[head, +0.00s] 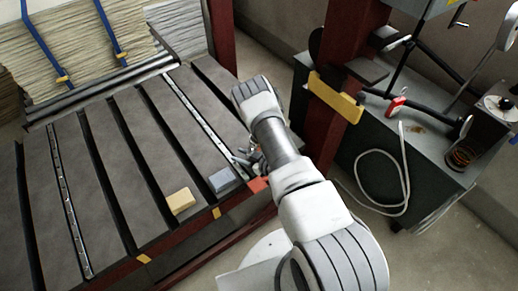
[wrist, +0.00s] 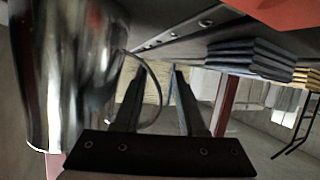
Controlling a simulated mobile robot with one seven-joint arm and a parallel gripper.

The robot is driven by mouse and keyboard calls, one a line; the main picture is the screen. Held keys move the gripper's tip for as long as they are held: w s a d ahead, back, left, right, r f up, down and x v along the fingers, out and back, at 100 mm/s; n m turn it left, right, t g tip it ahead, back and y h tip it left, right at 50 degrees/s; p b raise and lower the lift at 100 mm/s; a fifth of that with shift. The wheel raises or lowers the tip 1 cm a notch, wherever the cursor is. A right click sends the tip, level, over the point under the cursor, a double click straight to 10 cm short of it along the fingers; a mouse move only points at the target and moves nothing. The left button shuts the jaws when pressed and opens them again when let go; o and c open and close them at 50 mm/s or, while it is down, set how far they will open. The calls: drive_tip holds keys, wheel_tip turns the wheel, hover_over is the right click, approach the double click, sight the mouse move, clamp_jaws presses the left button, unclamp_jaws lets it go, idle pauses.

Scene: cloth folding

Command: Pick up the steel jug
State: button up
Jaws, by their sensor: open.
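The steel jug (wrist: 75,75) fills the left side of the wrist view, shiny and close to the camera. Its thin curved handle (wrist: 158,88) reaches right, past the left finger and into the gap between the fingers. My gripper (wrist: 160,68) is open, with space between its two dark fingers. I cannot tell whether either finger touches the handle. In the head view my gripper (head: 246,158) is at the right end of the slatted table, partly covered by my arm. I cannot make out the jug there.
A red item (head: 259,184), a blue-grey folded stack (head: 222,180) and a yellow one (head: 180,200) lie along the front edge of the slatted table (head: 110,185). A dark red post (head: 345,110) and a workbench (head: 420,160) with a white cable stand right. The table's left is clear.

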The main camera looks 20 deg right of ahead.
clamp_jaws()
drive_tip(key=shift+r, duration=0.1)
idle(1.2)
